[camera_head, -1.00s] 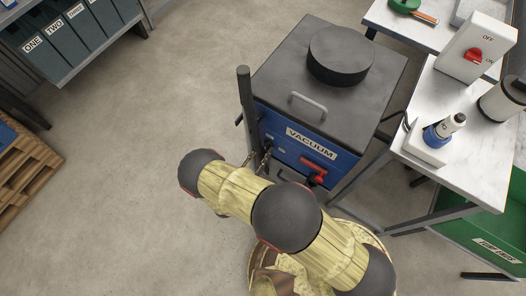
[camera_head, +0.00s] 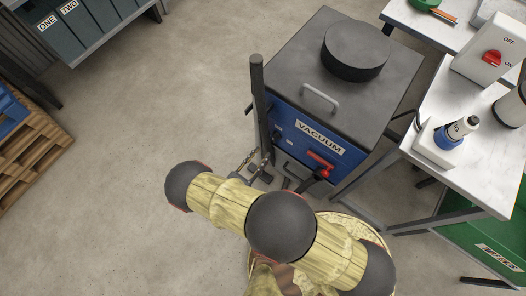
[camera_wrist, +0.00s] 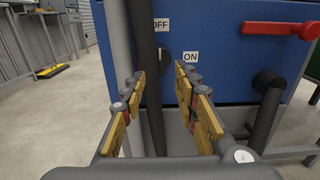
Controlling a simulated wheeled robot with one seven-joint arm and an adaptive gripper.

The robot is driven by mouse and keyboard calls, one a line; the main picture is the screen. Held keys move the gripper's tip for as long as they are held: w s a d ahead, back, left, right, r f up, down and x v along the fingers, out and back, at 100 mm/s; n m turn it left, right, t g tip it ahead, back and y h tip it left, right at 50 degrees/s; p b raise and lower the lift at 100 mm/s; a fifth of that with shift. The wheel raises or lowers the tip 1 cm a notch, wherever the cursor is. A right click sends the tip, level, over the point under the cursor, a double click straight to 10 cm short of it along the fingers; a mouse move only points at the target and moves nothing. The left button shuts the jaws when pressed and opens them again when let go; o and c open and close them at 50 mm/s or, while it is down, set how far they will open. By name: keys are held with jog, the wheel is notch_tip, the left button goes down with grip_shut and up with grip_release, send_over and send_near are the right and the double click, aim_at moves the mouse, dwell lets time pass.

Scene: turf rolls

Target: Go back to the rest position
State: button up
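My gripper (camera_wrist: 160,82) is open and empty in the wrist view, its two yellow-padded fingers apart. It points at the blue front of the vacuum unit (camera_wrist: 222,50). A dark upright pole stands ahead between the fingers and partly hides a dark switch (camera_wrist: 164,57) between the OFF and ON labels. In the head view, the vacuum unit (camera_head: 320,138) stands right of centre, and my bent arm reaches across in front of it.
A red handle (camera_wrist: 282,29) and a dark pipe (camera_wrist: 266,105) stick out from the vacuum front. A white-topped table (camera_head: 465,178) stands close on the right. A shelf (camera_head: 85,45) and wooden pallet (camera_head: 35,150) are at the left. Open floor (camera_head: 130,120) lies between.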

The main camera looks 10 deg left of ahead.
dwell(0.5)
jog(key=s+d+r+m+g+h, duration=0.3)
jog(key=s+d+m+g+h, duration=0.25)
jog(key=s+d+g, duration=0.35)
jog(key=w+d+r+m+g+y+p, duration=0.1)
jog(key=d+r+m+g+y, duration=0.15)
jog(key=r+m, duration=0.5)
jog(key=d+r+m+g+y+p, duration=0.1)
jog(key=r+m+g+y, duration=0.25)
jog(key=r, duration=0.75)
jog(key=w+d+r+m+g+y+p, duration=0.1)
jog(key=d+r+m+g+y, duration=0.15)
jog(key=r+m, duration=0.55)
jog(key=d+r+m+t+y, duration=0.1)
jog(key=d+r+m+t, duration=0.1)
jog(key=d+r, duration=0.3)
jog(key=d+r+m+t+y+p, duration=0.1)
jog(key=d+r, duration=0.4)
jog(key=r, duration=0.6)
jog(key=d+r+m+t+y+p, duration=0.1)
jog(key=d+r+m+t, duration=0.2)
jog(key=r, duration=0.5)
jog(key=shift+d+r+m+y, duration=0.25)
jog(key=shift+d+m+y, duration=0.25)
jog(key=shift+d, duration=0.65)
